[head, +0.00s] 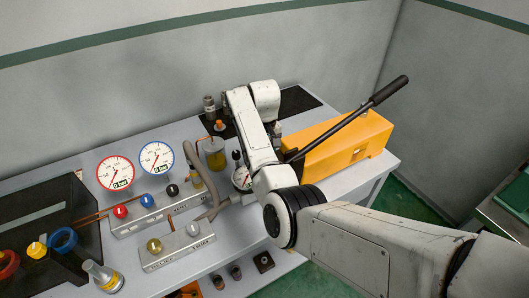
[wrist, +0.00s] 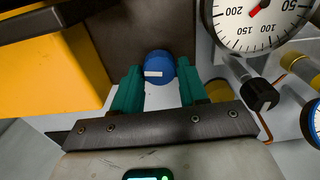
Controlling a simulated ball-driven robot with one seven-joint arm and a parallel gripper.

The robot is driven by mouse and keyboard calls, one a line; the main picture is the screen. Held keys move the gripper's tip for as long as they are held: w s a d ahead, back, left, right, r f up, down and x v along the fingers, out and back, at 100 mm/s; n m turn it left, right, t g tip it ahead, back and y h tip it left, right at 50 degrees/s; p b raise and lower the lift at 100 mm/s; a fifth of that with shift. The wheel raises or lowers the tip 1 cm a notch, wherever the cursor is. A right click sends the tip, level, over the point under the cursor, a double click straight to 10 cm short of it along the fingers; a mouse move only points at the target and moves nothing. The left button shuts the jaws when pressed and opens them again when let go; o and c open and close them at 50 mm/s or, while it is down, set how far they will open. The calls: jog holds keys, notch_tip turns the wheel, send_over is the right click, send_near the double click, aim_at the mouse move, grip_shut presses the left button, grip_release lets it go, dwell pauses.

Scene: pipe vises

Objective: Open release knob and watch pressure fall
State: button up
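In the wrist view, a round blue knob (wrist: 159,66) with a white mark sits between the teal fingertips of my gripper (wrist: 158,72). The fingers stand apart on either side of it; a narrow gap shows at left, and I cannot tell if the right fingertip touches. A white pressure gauge (wrist: 258,18) is cut off at the upper right; its red needle hub shows. In the head view, a white gauge (head: 241,178) stands beside the yellow pump (head: 345,148). My arm hides the gripper and blue knob there.
The pump's long black lever (head: 350,117) slants up to the right. Red-rimmed (head: 115,173) and blue-rimmed (head: 156,157) gauges stand at left, above a grey valve block (head: 150,209). A black knob (wrist: 260,95) is near the gripper's right side. A dark open box (head: 40,215) stands at far left.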

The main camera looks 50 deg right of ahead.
jog(key=o, duration=0.3)
jog(key=shift+o, duration=0.2)
notch_tip(320, 180, up, 11)
jog(key=shift+f, duration=0.15)
dwell(0.8)
